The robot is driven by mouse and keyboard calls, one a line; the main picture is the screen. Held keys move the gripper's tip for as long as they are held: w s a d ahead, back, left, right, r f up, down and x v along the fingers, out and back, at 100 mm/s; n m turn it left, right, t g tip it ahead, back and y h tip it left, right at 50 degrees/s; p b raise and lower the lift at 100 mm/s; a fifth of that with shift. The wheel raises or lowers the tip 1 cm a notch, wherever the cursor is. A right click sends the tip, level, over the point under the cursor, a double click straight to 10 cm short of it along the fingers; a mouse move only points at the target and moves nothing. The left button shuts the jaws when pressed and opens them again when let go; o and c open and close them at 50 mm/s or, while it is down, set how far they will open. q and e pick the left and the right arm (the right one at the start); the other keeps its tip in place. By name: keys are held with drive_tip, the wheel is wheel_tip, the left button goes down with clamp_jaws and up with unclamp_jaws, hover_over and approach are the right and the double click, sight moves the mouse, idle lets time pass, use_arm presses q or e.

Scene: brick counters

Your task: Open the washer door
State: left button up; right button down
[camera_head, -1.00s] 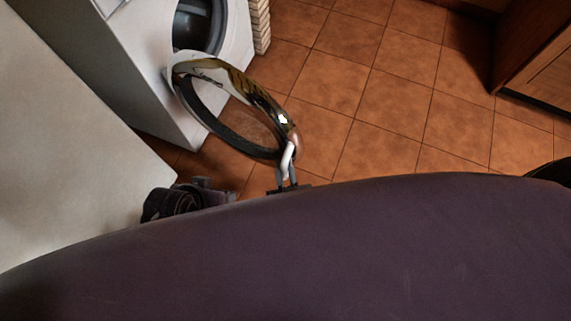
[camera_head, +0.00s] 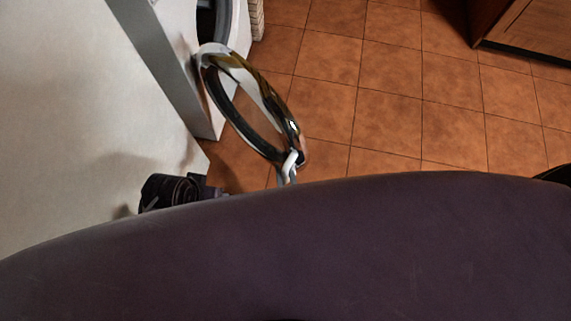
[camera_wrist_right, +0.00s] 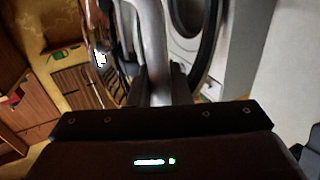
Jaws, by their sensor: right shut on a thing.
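The white washer (camera_head: 207,115) stands at the upper left, and part of its dark round opening (camera_head: 206,22) shows. Its round door (camera_head: 240,80), a glossy ring with a dark inner rim, stands swung wide open from the front. My right gripper (camera_head: 288,172) is shut on the door's pale handle (camera_head: 291,160) at the door's near, free edge. In the right wrist view the handle (camera_wrist_right: 153,40) runs between the fingers, with the door's dark rim (camera_wrist_right: 209,45) behind. A dark part of my left arm shows at the lower left; its fingers cannot be made out.
A wooden cabinet (camera_head: 528,30) is at the upper right. The tiled floor (camera_head: 390,110) between is clear. My dark body hides the lower part of the head view.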

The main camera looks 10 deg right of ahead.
use_arm(q)
drive_tip(key=shift+s+a, duration=0.2)
use_arm(e)
drive_tip(key=shift+a+r, duration=0.2)
drive_tip(key=shift+a, duration=0.1)
use_arm(q)
drive_tip(key=shift+d+r, duration=0.1)
use_arm(e)
drive_tip(key=c, duration=1.6)
unclamp_jaws()
drive_tip(key=shift+d, duration=0.1)
drive_tip(key=shift+o, duration=1)
drive_tip(key=shift+s+f, duration=0.1)
use_arm(q)
drive_tip(key=shift+s+a, duration=0.25)
drive_tip(key=shift+a, duration=0.1)
use_arm(e)
drive_tip(key=s, duration=0.8)
drive_tip(key=shift+d, duration=0.15)
use_arm(q)
drive_tip(key=shift+r, duration=0.15)
use_arm(e)
drive_tip(key=shift+w, duration=0.1)
